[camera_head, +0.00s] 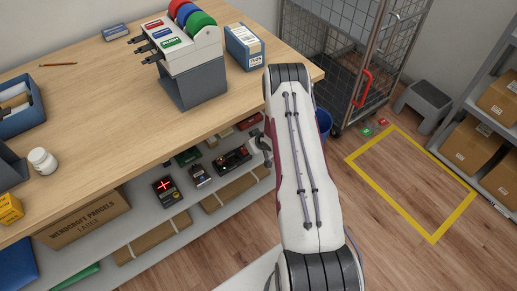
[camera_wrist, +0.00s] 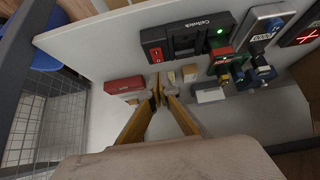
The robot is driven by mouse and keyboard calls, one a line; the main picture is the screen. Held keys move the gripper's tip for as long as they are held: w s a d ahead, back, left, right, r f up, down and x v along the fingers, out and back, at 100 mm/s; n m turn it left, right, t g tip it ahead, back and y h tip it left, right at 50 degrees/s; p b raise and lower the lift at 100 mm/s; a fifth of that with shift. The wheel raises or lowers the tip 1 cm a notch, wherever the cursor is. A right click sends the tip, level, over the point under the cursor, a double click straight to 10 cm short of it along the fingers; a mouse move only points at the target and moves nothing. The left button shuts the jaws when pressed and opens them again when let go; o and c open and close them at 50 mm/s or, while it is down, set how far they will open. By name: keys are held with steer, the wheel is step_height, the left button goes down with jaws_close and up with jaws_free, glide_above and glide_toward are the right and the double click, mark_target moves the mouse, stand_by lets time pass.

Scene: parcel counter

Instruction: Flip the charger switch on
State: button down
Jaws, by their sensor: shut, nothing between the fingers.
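A black charger (camera_wrist: 187,38) shows in the wrist view with a red rocker switch (camera_wrist: 156,53) at its left end and a small green light lit toward its right end. Which way the rocker is tipped is too small to tell. The charger also shows on the shelf under the counter in the head view (camera_head: 232,160). My gripper (camera_wrist: 160,88) is shut and empty. Its fingertips are just below the switch in the wrist picture, apart from it.
Beside the charger are battery packs (camera_wrist: 224,60), a scanner with a red cross display (camera_head: 165,190) and a red box (camera_wrist: 124,85). The shelf (camera_head: 185,217) lies below the wooden counter (camera_head: 110,110). A wire cage cart (camera_head: 335,50) and blue bin (camera_head: 323,122) stand to the right.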

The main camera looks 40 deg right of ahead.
steer(key=s+r, duration=0.5)
steer(key=s, duration=0.2)
steer(key=shift+s+r, duration=0.35)
steer(key=shift+r, duration=0.05)
stand_by(0.7)
